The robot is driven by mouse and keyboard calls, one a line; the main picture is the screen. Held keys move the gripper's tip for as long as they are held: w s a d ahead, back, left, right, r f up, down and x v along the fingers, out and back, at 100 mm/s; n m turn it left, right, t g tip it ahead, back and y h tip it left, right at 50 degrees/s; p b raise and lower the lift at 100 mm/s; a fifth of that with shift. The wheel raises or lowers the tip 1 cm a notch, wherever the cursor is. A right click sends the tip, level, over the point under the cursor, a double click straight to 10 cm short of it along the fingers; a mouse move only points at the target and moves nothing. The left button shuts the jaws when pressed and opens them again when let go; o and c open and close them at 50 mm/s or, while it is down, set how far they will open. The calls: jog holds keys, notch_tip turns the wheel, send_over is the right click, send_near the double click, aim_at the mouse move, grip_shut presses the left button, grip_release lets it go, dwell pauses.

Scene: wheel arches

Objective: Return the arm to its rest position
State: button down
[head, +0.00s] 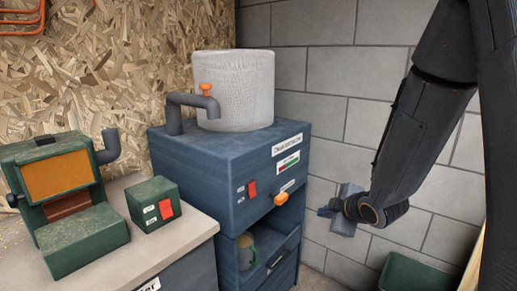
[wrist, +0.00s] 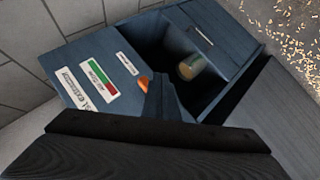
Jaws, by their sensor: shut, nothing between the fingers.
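My arm (head: 425,130) hangs down from the upper right in the head view. My gripper (head: 338,206) is at its lower end, to the right of the blue machine and in front of the grey block wall. The gripper is shut and empty. In the wrist view the dark gripper (wrist: 160,88) points toward the blue machine's front and overlaps the view of its orange knob (wrist: 144,84). A gap to the machine cannot be judged exactly. Part of the gripper is hidden by my wrist in the head view.
The blue machine (head: 215,160) carries a pale cylinder (head: 240,88). A cup (head: 247,250) stands in its lower bay. A worktop (head: 165,240) with a green device (head: 55,180) and switch box (head: 150,205) is at left. A green bin (head: 415,275) is low at right.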

jog(key=s+r+m+g+h+p, duration=0.2)
jog(key=s+m+g, duration=0.8)
jog(key=s, duration=1.6)
jog(key=a+m, duration=0.1)
jog(key=m, duration=0.4)
jog(key=shift+s+h, duration=0.15)
jog(key=shift+h, duration=0.25)
jog(key=shift+s+d, duration=0.1)
